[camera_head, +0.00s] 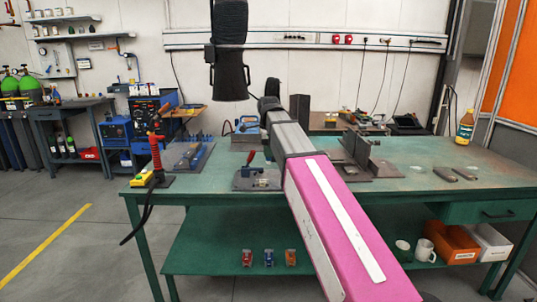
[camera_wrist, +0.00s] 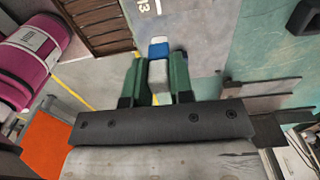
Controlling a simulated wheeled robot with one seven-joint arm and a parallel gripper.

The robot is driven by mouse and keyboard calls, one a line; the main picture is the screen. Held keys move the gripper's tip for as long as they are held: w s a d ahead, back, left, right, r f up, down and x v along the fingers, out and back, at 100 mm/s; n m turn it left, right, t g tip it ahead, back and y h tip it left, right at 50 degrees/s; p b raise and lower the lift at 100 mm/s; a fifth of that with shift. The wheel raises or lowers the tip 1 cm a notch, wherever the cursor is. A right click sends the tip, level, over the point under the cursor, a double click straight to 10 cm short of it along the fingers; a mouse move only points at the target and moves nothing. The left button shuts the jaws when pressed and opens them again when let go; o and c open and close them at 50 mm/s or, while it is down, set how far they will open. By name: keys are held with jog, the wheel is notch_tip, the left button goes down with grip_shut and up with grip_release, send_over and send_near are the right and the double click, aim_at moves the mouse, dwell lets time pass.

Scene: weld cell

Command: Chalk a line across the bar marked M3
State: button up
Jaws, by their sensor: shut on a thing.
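In the wrist view my gripper (camera_wrist: 158,66) has green fingers shut on a small block-like piece with white and blue parts (camera_wrist: 158,49), seemingly the chalk. Its pale tip points away from the wrist, toward a grey surface (camera_wrist: 198,28). A white marking (camera_wrist: 145,7) at the top edge is cut off and reads like "13". I cannot tell whether it is the M3 label, or whether the tip touches the surface. In the head view my arm hides the gripper, and no M3 mark is legible.
The green workbench (camera_head: 420,163) bears an upright steel piece (camera_head: 358,147), a small clamp fixture (camera_head: 256,180), flat dark pieces (camera_head: 447,174) and a yellow bottle (camera_head: 465,127). A black hood (camera_head: 230,75) hangs above the bench. The right part of the top has free room.

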aim_at(268, 160)
jog(key=shift+f, duration=0.15)
dwell(0.4)
jog(key=shift+f, duration=3.05)
jog(key=shift+f, duration=0.4)
jog(key=shift+a, duration=1.05)
jog(key=shift+a, duration=0.25)
jog(key=shift+a, duration=0.35)
jog(key=shift+a, duration=0.1)
jog(key=shift+a, duration=0.3)
jog(key=shift+a, duration=0.25)
